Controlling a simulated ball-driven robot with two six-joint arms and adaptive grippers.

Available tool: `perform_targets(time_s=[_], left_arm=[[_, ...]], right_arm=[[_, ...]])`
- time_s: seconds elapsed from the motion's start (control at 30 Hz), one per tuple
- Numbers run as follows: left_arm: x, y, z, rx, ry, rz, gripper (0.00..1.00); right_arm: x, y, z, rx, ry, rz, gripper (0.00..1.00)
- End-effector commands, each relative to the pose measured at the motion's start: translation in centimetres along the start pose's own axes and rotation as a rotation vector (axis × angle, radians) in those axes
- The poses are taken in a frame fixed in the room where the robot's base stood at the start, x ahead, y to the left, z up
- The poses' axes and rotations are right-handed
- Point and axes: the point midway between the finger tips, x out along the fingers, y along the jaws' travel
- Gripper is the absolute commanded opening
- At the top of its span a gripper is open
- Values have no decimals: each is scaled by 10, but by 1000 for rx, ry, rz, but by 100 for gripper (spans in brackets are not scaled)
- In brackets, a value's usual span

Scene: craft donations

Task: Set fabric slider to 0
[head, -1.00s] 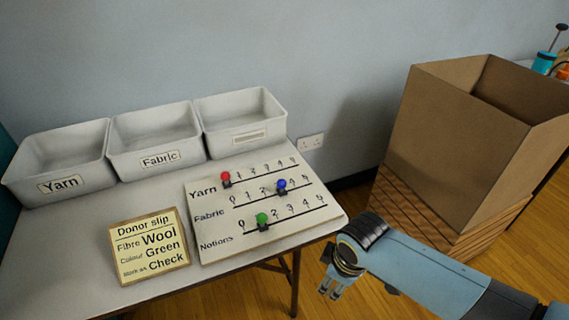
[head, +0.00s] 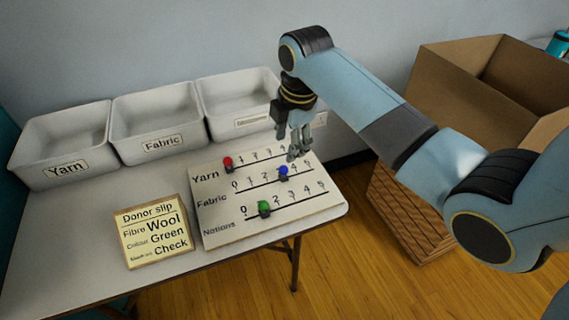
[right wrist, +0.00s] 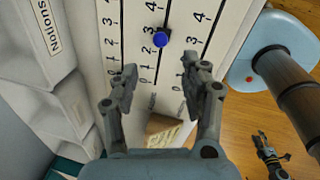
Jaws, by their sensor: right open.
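The fabric slider is a blue knob (head: 283,171) on the middle track of a white board (head: 330,209). It stands near the middle of its scale, about 2 to 3, right of the 0 end. My right gripper (head: 293,152) is open above the board, just behind the blue knob in the head view. In the right wrist view the blue knob (right wrist: 161,39) lies beyond my open, empty fingers (right wrist: 160,84), apart from them. My left gripper (right wrist: 269,150) appears small over the floor; its jaw state is unclear.
A red knob (head: 228,162) on the yarn track and a green knob (head: 264,207) on the notions track flank it. A donor slip (head: 153,232) stands left of the board. Bins (head: 62,145) line the back. A cardboard box (head: 450,75) is at right.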

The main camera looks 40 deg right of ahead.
Motion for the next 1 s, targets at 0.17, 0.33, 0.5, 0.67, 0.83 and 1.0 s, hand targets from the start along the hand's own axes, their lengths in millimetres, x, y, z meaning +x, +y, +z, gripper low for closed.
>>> perform_targets(time_s=[0.17,0.33,0.5,0.67,0.83,1.0], left_arm=[[5,0,1,0,-1,0,40],[10,1,2,0,-1,0,40],[14,1,2,0,-2,0,40],[15,1,2,0,-2,0,40],[15,1,2,0,-1,0,40],[15,1,2,0,-1,0,40]], right_arm=[[36,-1,-1,2,2,-3,46],[69,-2,-1,3,0,-2,46],[91,-1,0,3,0,0,46],[98,-1,0,3,0,1,46],[98,-1,0,3,0,1,46],[98,-1,0,3,0,1,32]])
